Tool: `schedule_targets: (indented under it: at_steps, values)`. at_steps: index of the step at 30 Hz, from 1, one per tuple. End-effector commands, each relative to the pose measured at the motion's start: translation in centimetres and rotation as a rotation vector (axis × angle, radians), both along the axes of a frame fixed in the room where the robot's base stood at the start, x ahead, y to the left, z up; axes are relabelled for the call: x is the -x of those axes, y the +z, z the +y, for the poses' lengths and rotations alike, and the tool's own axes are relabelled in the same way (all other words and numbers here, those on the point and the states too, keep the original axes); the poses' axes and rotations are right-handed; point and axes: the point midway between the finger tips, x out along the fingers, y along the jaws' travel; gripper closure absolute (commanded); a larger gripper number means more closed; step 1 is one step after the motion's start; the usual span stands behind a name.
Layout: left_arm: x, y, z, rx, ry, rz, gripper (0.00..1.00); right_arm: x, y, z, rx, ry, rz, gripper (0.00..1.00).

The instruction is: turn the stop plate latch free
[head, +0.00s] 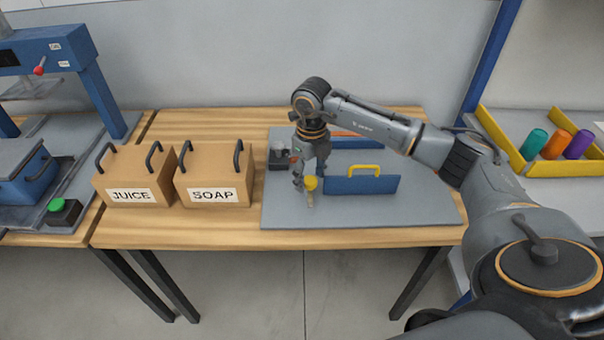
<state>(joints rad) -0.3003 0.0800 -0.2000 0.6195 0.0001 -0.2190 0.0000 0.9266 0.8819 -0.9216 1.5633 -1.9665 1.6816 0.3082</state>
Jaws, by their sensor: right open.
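The stop plate (361,186) is a blue upright plate with a yellow handle (365,169) on top. It stands on a grey base board (410,211) on the wooden table. At its left end is the latch (310,184), a yellow piece with a pale part below it. My right gripper (303,181) points down right at the latch, with its fingers open. I cannot tell whether the fingers touch it. The gripper hides part of what lies behind it. My left gripper is not in view.
Two boxes with black handles, marked JUICE (131,177) and SOAP (213,178), stand left of the board. A small dark block (280,155) is behind the gripper. A blue press frame (60,55) is at far left. A yellow-walled tray (500,137) with colored cylinders is at right.

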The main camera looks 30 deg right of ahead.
Motion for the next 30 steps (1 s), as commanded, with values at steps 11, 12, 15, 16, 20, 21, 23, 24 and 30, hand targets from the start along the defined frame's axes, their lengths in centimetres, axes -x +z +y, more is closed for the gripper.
schedule_targets:
  at_steps: [11,12,15,16,20,21,23,24,30]
  values:
    - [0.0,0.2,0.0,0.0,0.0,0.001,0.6,0.0,0.0,0.0,0.0,0.068,0.001,0.42]
    - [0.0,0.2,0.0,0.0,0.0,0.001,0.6,0.0,0.0,0.0,0.0,0.102,0.001,0.42]
    - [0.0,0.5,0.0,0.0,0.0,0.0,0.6,0.0,0.1,0.0,0.0,0.216,0.001,0.42]
    - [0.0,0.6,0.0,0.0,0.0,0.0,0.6,0.0,0.1,0.0,0.0,0.255,0.001,0.42]
    - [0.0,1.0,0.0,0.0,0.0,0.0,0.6,0.0,0.1,0.0,0.0,0.434,0.001,0.42]
    - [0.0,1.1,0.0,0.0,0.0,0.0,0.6,0.0,0.1,0.0,0.0,0.488,0.001,0.42]
    - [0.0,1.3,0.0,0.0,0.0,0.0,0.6,0.0,0.1,0.0,0.0,0.569,0.001,0.42]
    - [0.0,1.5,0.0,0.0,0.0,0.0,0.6,0.0,0.1,0.1,-0.001,0.623,0.001,0.42]
    - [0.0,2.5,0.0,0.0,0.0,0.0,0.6,0.1,0.2,0.1,-0.001,0.892,0.001,0.42]
